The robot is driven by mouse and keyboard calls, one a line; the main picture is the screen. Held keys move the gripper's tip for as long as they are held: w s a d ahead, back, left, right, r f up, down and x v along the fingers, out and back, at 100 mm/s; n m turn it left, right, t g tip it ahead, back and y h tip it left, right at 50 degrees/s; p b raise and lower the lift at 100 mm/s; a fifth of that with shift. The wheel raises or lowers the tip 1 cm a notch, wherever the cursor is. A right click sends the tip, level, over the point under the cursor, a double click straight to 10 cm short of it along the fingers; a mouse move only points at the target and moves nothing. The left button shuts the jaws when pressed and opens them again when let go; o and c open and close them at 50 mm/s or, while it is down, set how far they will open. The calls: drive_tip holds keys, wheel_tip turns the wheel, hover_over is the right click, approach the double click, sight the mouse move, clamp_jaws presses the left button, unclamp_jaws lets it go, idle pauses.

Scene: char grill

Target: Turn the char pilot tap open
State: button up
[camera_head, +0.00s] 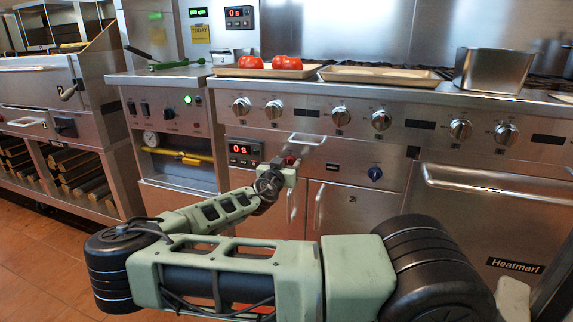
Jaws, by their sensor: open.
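My arm reaches forward, and my gripper (290,163) is at its far end, in front of the steel range's cabinet doors, just below a bar handle. It is small and partly hidden by my wrist; its jaws are open and nothing shows between them. The char grill (35,85) stands at the far left, well apart from my gripper, with a black knob (65,127) and a lever handle (70,91) on its front. A yellow gas pipe (185,156) with a small fitting runs through an open recess left of my gripper. I cannot tell which part is the pilot tap.
The range (350,130) has a row of round knobs. A tray (268,72) with red tomatoes, an empty tray (380,76) and a steel pan (492,70) stand on top. A pressure gauge (150,138) sits above the pipe. Tiled floor (40,265) is clear at left.

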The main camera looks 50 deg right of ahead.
drive_tip(key=shift+d, duration=0.2)
drive_tip(key=c, duration=1)
drive_tip(key=shift+o, duration=0.2)
